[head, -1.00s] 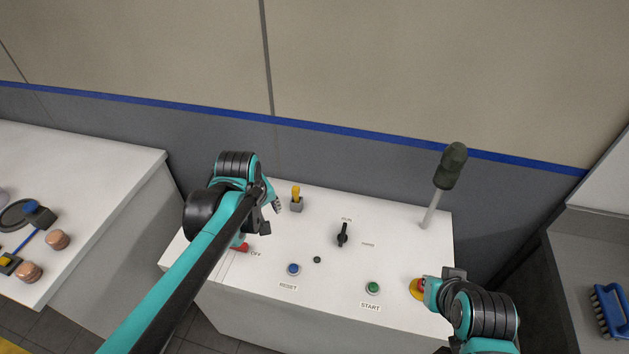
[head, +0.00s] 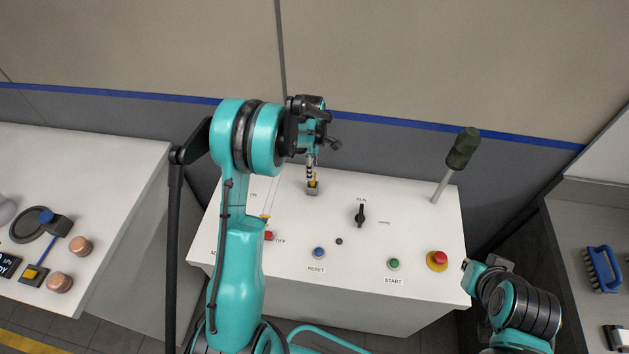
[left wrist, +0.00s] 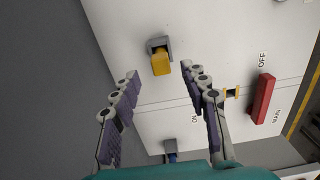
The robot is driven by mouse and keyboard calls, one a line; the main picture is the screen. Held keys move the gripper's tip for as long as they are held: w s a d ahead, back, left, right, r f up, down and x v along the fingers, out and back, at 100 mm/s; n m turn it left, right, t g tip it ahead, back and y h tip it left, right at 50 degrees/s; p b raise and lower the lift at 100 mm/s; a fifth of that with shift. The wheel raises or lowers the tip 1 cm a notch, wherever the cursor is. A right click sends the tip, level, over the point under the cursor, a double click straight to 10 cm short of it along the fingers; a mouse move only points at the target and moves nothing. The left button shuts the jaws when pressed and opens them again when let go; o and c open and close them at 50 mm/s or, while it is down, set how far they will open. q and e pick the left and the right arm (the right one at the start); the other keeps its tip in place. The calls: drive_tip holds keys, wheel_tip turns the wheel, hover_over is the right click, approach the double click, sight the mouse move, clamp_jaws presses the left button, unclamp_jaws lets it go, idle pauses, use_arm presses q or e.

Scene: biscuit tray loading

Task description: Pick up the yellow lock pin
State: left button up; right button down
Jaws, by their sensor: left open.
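The yellow lock pin (left wrist: 160,65) stands in a grey holder (left wrist: 158,44) on the white console. In the head view the pin (head: 313,183) is partly hidden by my left gripper (head: 312,168), which points down over it. In the left wrist view my left gripper (left wrist: 160,71) is open, with one finger on each side of the pin's line. I see no contact with the pin. My right gripper (head: 470,267) is off the console's right edge, and its fingers are too unclear to read.
A red switch handle (left wrist: 264,99) marked OFF sits near the pin. The console also bears a black knob (head: 360,214), blue button (head: 319,252), green button (head: 393,264), red stop button (head: 438,260) and tall lever (head: 450,170). A side table (head: 110,160) stands left.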

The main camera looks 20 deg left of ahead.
sight(312, 183)
use_arm(q)
wheel_tip(312, 183, down, 5)
drive_tip(key=shift+d+f, duration=0.15)
clamp_jaws()
idle(0.4)
